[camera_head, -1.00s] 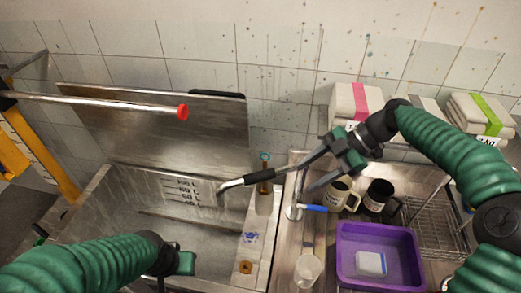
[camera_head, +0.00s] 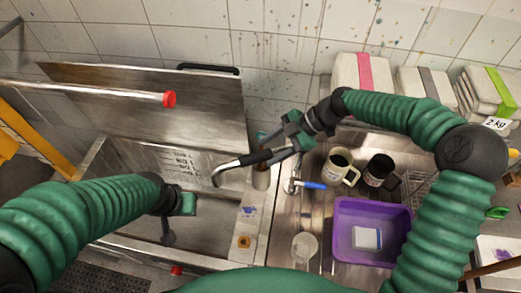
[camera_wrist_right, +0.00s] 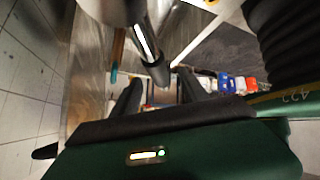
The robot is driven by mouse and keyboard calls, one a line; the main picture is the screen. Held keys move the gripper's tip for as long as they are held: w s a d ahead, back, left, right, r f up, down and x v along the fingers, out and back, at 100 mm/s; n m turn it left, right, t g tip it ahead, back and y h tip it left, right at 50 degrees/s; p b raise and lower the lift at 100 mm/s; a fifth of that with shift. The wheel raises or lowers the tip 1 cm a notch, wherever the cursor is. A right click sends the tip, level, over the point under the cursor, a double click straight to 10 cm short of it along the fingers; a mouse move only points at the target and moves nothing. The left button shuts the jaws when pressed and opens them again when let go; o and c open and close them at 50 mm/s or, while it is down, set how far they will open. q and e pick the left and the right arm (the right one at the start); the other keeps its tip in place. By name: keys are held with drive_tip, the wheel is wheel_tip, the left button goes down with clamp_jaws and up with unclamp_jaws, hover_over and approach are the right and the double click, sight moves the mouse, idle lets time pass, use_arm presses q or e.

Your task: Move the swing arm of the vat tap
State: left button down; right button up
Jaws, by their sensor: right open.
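The vat tap's swing arm (camera_head: 235,164) is a metal pipe with a black sleeve and a down-bent spout, reaching left over the vat's right edge. The tap's post (camera_head: 292,183) stands on the counter beside a blue lever (camera_head: 314,186). My right gripper (camera_head: 284,145) is open at the rear part of the swing arm. In the right wrist view the pipe (camera_wrist_right: 138,25) shows close, above the two spread fingers (camera_wrist_right: 158,90); I cannot tell whether they touch it. My left gripper (camera_head: 170,232) hangs over the vat, its fingers too unclear to read.
The steel vat (camera_head: 215,235) lies left, with a raised lid (camera_head: 140,105) behind it and a red-capped rail (camera_head: 90,92) above. Right of the tap are two mugs (camera_head: 341,165), a purple tub (camera_head: 343,256) and a clear cup (camera_head: 304,247). White packs (camera_head: 358,73) stand behind.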

sight(258, 154)
drive_tip(key=x, duration=0.2)
drive_tip(key=w+p+x, duration=0.1)
drive_tip(key=x, duration=0.1)
drive_tip(key=shift+a+f, duration=0.1)
drive_tip(key=shift+a, duration=0.1)
drive_tip(key=shift+s+a, duration=0.6)
drive_tip(key=shift+c, duration=0.6)
drive_tip(key=shift+w+d, duration=0.35)
drive_tip(key=shift+d, duration=0.05)
drive_tip(key=c, duration=0.7)
drive_tip(key=shift+c, duration=1.4)
use_arm(q)
drive_tip(key=shift+w+a+r, duration=0.15)
drive_tip(key=shift+a+r, duration=0.25)
drive_tip(key=shift+r, duration=0.35)
use_arm(e)
drive_tip(key=shift+s, duration=0.1)
clamp_jaws()
drive_tip(key=shift+a, duration=0.1)
